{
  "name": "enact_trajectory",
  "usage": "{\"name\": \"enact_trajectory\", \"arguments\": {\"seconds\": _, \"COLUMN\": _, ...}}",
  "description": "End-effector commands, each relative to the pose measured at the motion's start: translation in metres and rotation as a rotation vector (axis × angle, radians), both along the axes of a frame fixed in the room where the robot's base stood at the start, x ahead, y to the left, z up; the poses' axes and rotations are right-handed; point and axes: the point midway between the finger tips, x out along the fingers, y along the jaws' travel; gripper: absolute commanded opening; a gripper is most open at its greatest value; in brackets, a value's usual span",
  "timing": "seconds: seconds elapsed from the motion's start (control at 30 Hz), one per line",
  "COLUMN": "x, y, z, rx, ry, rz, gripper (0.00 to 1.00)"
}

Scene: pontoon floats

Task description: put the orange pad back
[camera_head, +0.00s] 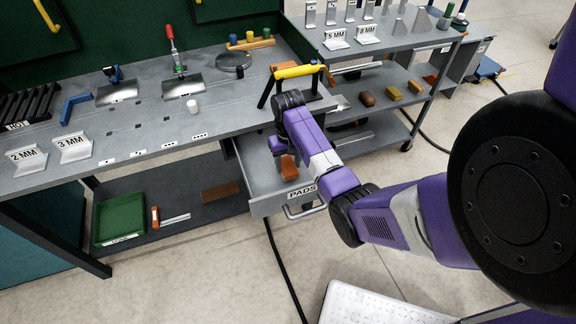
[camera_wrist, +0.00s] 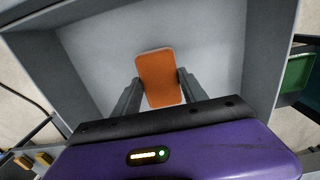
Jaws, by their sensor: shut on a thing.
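The orange pad (camera_wrist: 160,76) is between the two fingers of my gripper (camera_wrist: 155,92) in the wrist view, with the fingers shut on its sides. The pad also shows in the head view (camera_head: 289,167), inside or just above the open drawer labelled PADS (camera_head: 262,203). In the wrist view the grey drawer walls (camera_wrist: 83,80) surround the pad and the pale drawer floor lies beyond it. I cannot tell whether the pad touches the floor. In the head view my arm hides part of the drawer and most of the gripper.
The workbench (camera_head: 120,130) stands above the drawer, with a yellow-handled frame (camera_head: 298,71) at its right end. A lower shelf holds a green bin (camera_head: 120,218) and a brown block (camera_head: 220,191). A shelved cart (camera_head: 400,50) stands at right. A black cable (camera_head: 283,265) runs along the floor.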

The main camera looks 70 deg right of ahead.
Motion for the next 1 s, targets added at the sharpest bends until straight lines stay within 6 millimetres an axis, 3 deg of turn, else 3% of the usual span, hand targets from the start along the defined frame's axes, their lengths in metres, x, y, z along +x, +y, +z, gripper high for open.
{"name": "enact_trajectory", "arguments": {"seconds": 0.13, "x": -0.0003, "y": 0.0001, "z": -0.0124, "rx": 0.001, "ry": 0.001, "rz": 0.0, "gripper": 0.12}}
{"name": "enact_trajectory", "arguments": {"seconds": 0.5, "x": 0.0, "y": 0.0, "z": -0.0158, "rx": -0.001, "ry": -0.001, "rz": 0.0, "gripper": 0.12}}
{"name": "enact_trajectory", "arguments": {"seconds": 0.53, "x": 0.0001, "y": -0.0002, "z": -0.0159, "rx": -0.001, "ry": 0.0, "rz": 0.0, "gripper": 0.52}}
{"name": "enact_trajectory", "arguments": {"seconds": 0.63, "x": 0.0, "y": -0.0003, "z": -0.0154, "rx": -0.001, "ry": 0.0, "rz": 0.0, "gripper": 0.71}}
{"name": "enact_trajectory", "arguments": {"seconds": 1.0, "x": -0.0003, "y": -0.0005, "z": -0.0122, "rx": -0.001, "ry": 0.0, "rz": -0.001, "gripper": 0.72}}
